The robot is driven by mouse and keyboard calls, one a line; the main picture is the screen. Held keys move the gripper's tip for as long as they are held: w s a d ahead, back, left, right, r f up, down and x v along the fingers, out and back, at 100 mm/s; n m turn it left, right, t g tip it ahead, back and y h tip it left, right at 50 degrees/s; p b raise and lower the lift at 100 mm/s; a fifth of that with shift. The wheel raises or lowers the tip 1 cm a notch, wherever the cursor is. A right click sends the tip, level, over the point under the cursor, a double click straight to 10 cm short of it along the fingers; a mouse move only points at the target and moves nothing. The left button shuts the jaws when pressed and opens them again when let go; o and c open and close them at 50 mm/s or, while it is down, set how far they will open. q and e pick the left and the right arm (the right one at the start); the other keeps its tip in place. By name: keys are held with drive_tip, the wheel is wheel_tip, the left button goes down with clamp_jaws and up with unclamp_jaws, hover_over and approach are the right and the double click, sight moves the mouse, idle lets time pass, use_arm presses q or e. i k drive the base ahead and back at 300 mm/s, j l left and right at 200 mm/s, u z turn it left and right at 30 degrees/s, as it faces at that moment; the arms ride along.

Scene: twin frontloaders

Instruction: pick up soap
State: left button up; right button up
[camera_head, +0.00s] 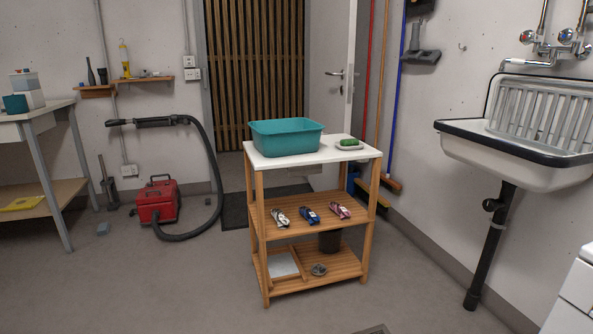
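A green soap (348,142) lies on a small pale dish (341,147) at the right end of the white top (295,163) of a wooden shelf cart. A teal basin (287,138) stands on the same top, to the left of the dish with a small gap between them. Neither of my grippers shows in the head view, so I cannot see their state or where they are relative to the soap.
The cart's middle shelf (262,218) holds several small coloured objects. A red vacuum cleaner (158,202) with a black hose stands on the left. A white sink (505,150) hangs on the right wall. The floor in front of the cart is mostly clear.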

sight(347, 142)
drive_tip(key=i+z, duration=0.2)
drive_tip(key=i, duration=0.35)
drive_tip(key=i+j+z, duration=0.15)
drive_tip(key=i, duration=0.4)
